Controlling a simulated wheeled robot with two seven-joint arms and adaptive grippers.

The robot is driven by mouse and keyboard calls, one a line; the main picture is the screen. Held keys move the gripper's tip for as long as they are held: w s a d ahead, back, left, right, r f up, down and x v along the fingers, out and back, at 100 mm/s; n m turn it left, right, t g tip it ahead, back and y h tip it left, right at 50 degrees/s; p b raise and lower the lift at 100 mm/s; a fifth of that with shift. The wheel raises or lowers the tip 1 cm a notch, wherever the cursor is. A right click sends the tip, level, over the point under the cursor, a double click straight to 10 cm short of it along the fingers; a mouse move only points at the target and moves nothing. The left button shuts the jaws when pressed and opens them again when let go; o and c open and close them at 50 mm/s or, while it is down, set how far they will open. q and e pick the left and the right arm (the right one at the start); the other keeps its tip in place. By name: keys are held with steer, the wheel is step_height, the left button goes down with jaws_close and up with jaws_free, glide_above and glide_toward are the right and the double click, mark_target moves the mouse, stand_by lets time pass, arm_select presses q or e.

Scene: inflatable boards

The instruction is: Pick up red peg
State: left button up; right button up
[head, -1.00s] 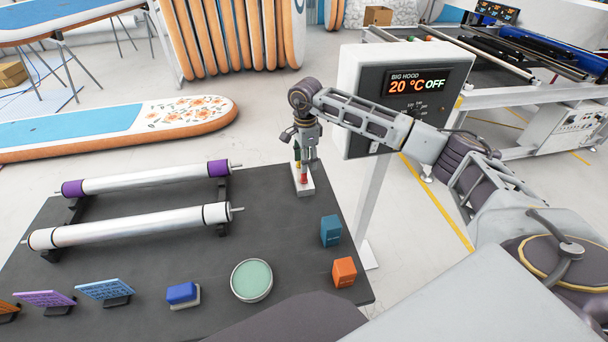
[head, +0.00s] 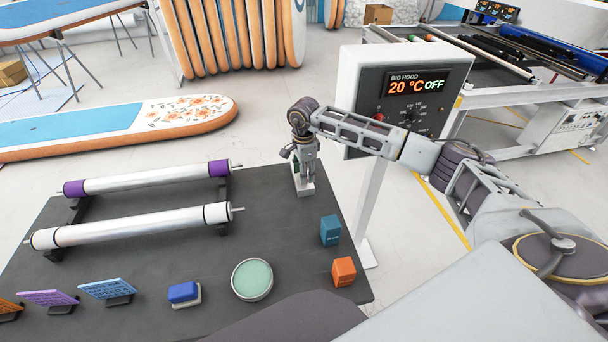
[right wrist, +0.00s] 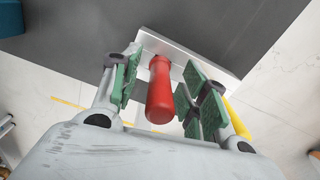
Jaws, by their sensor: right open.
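The red peg (right wrist: 160,92) stands on a light rectangular base (right wrist: 188,56) in the right wrist view. My right gripper (right wrist: 158,84) is open, with its green-padded fingers on either side of the peg. A gap shows between the peg and the left finger; contact on the right side is hard to judge. In the head view my right gripper (head: 304,172) points down over the base (head: 305,190) at the far right part of the table, and it hides the red peg there. A yellow piece (right wrist: 238,117) shows behind the right finger in the wrist view. My left gripper is out of view.
The dark table (head: 200,260) also bears two rollers (head: 150,177), a green round tin (head: 252,280), a blue box (head: 330,230), an orange box (head: 344,271) and a blue block (head: 183,291). A control box (head: 400,100) on a post stands right of the gripper.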

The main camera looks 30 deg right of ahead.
steer(key=c, duration=0.6)
jaws_close()
steer(key=shift+r, duration=0.5)
step_height(320, 180, up, 3)
step_height(320, 180, up, 5)
steer(key=shift+f+b, duration=0.15)
steer(key=shift+b, duration=0.25)
steer(key=shift+r, duration=0.7)
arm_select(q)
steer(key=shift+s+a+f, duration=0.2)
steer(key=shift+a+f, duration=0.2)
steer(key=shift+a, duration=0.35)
